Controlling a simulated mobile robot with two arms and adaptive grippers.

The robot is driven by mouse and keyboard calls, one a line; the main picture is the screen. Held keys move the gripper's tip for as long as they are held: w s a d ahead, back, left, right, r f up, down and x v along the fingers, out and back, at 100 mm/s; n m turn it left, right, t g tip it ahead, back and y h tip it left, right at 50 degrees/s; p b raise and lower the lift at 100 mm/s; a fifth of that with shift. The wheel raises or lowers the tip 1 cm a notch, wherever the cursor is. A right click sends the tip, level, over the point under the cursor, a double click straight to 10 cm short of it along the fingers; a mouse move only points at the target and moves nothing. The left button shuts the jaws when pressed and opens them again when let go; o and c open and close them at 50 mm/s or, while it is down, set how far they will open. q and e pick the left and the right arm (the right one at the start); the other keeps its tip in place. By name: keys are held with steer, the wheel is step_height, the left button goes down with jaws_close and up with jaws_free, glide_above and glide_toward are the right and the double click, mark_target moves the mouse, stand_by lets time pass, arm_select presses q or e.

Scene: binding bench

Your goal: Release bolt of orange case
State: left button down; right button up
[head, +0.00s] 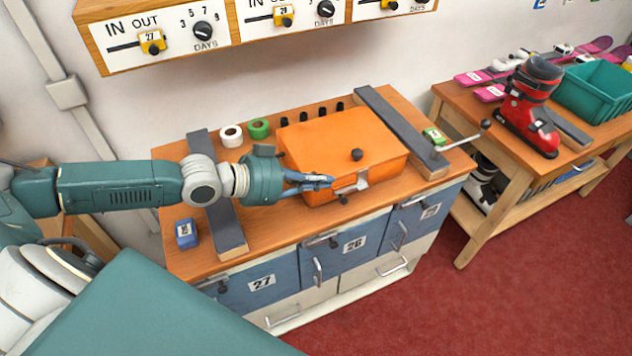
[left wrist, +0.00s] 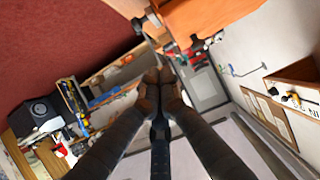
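The orange case (head: 345,145) sits closed on the wooden bench top, with a black knob on its lid. A silver bolt plate (head: 352,184) is on its front face, with a small dark knob (head: 343,199) just below it. My left gripper (head: 322,182) is in front of the case's left front, close to the bolt plate. Whether it touches the case I cannot tell. In the left wrist view my left fingertips (left wrist: 160,82) meet with nothing visible between them, and the orange case (left wrist: 215,15) is at the top. My right gripper is not in view.
Dark rails (head: 400,130) flank the case on the bench (head: 280,225). White tape (head: 231,135) and green tape (head: 258,128) rolls stand behind, and a blue block (head: 186,233) lies front left. A lever handle (head: 468,137) sticks out at right. Drawers are below.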

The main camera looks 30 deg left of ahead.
arm_select(q)
steer(key=shift+s+a+r, duration=0.35)
steer(key=shift+s, duration=0.1)
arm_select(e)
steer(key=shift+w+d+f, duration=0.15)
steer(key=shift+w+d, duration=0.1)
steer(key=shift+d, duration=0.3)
